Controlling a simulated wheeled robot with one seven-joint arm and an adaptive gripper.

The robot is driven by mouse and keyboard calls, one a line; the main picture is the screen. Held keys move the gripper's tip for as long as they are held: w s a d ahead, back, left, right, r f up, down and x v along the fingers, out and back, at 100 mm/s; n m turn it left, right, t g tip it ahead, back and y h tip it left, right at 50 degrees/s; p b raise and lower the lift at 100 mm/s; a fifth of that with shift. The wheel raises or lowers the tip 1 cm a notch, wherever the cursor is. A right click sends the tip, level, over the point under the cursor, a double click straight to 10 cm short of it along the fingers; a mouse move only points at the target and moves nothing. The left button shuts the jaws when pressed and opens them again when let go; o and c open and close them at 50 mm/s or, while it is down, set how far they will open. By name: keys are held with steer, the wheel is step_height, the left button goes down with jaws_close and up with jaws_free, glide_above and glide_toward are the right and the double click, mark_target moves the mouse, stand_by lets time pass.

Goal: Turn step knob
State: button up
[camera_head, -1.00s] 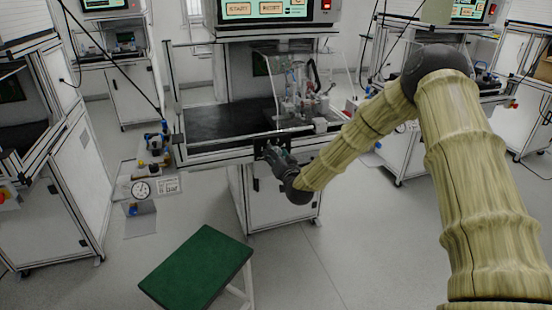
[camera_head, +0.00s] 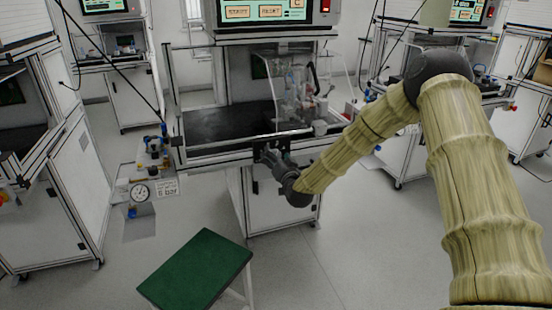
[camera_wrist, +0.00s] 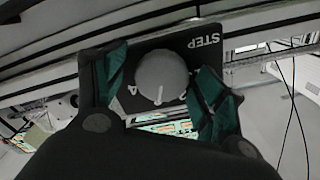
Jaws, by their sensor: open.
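The step knob (camera_wrist: 162,77) is a round grey knob with a white pointer line, on a black plate (camera_wrist: 203,41) marked "STEP" in the wrist view. In the head view my gripper (camera_head: 272,158) is at the front edge of the workbench, and the knob is too small or hidden to make out there.
The workbench (camera_head: 222,123) has a black top and a clear guard over a fixture (camera_head: 300,88) at right. A green-topped stool (camera_head: 197,268) stands in front. A pressure gauge (camera_head: 139,192) is at left. Open floor lies around the stool.

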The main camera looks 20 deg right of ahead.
steer(key=s, duration=1.2)
steer(key=shift+d, duration=0.2)
steer(key=s+a+f+n+g+y+p, duration=0.15)
steer(key=s+a+f+g, duration=0.3)
steer(key=s+f, duration=0.75)
steer(key=s+a+f+n+g+p, duration=0.25)
steer(key=s+f+g, duration=0.25)
steer(key=s+f, duration=0.6)
steer(key=s+d+f+g+h+p, duration=0.1)
steer(key=s+g, duration=0.3)
steer(key=s, duration=1)
steer(key=s+d+f+n+g+h+p, duration=0.1)
steer(key=s+f+g, duration=0.3)
steer(key=s, duration=1.1)
steer(key=shift+n+p, duration=0.3)
steer(key=shift+p, duration=0.5)
steer(key=shift+w+g, duration=0.1)
steer(key=shift+g, duration=0.15)
